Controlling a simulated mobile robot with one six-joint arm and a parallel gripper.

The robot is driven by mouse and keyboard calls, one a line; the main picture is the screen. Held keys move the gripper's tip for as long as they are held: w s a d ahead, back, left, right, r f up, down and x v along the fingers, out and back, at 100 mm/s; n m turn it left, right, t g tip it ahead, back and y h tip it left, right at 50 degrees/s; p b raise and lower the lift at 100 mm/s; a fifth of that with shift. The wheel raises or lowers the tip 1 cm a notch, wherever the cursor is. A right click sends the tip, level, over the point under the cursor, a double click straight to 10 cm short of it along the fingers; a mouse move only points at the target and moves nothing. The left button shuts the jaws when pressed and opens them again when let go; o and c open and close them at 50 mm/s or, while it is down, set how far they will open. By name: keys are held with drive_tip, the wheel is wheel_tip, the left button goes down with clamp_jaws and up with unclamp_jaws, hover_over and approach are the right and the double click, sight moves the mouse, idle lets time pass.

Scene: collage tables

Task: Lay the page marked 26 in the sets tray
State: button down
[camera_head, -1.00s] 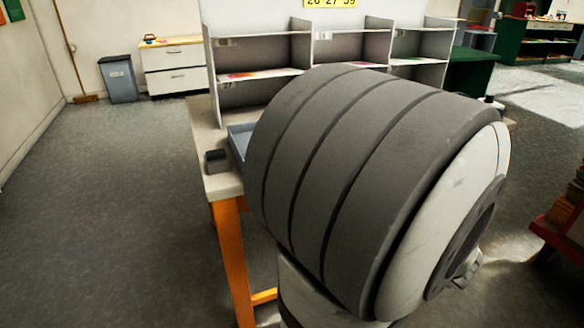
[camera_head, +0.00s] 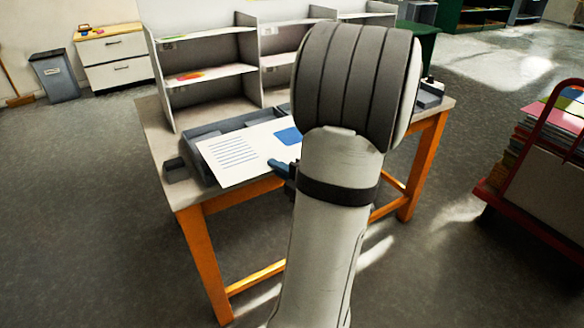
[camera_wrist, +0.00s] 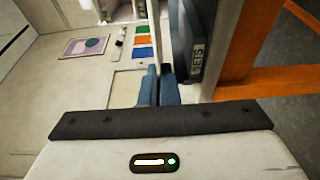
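A white page (camera_head: 236,152) with blue lines of print and a blue square is in the head view. Its marking cannot be read. My gripper (camera_head: 283,169) has its blue fingers closed at the page's near right edge. The page lies roughly level over the grey tray (camera_head: 187,152) on the table, with its near edge past the tray's front. I cannot tell whether it touches the tray. My arm hides its right end. In the wrist view, my fingers (camera_wrist: 158,86) are close together, beside a dark tray front labelled SETS (camera_wrist: 184,58).
A grey shelf unit (camera_head: 207,30) with compartments stands along the back of the table (camera_head: 155,125). A small dark block (camera_head: 175,168) sits left of the tray. A red cart (camera_head: 500,190) with stacked coloured sheets is at the right.

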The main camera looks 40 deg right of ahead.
sight(256, 144)
drive_tip(key=w+d+p, duration=0.1)
drive_tip(key=w, duration=0.3)
drive_tip(key=w+d+p, duration=0.1)
drive_tip(key=w, duration=0.2)
drive_tip(key=w+p, duration=0.1)
drive_tip(key=w, duration=0.3)
drive_tip(key=shift+w+d+r+p, duration=0.1)
drive_tip(key=shift+w+d+p, duration=0.25)
drive_tip(key=shift+d+p, duration=0.05)
wheel_tip(256, 144, down, 4)
drive_tip(key=b, duration=0.4)
drive_tip(key=shift+w+b, duration=0.15)
drive_tip(key=shift+b, duration=0.25)
drive_tip(key=shift+w+d+f+b, duration=0.1)
drive_tip(key=shift+w+f+b, duration=0.05)
drive_tip(key=shift+f+b, duration=0.65)
drive_tip(key=shift+r, duration=0.1)
drive_tip(key=c, duration=1.6)
unclamp_jaws()
drive_tip(key=s, duration=0.8)
drive_tip(key=shift+d, duration=0.25)
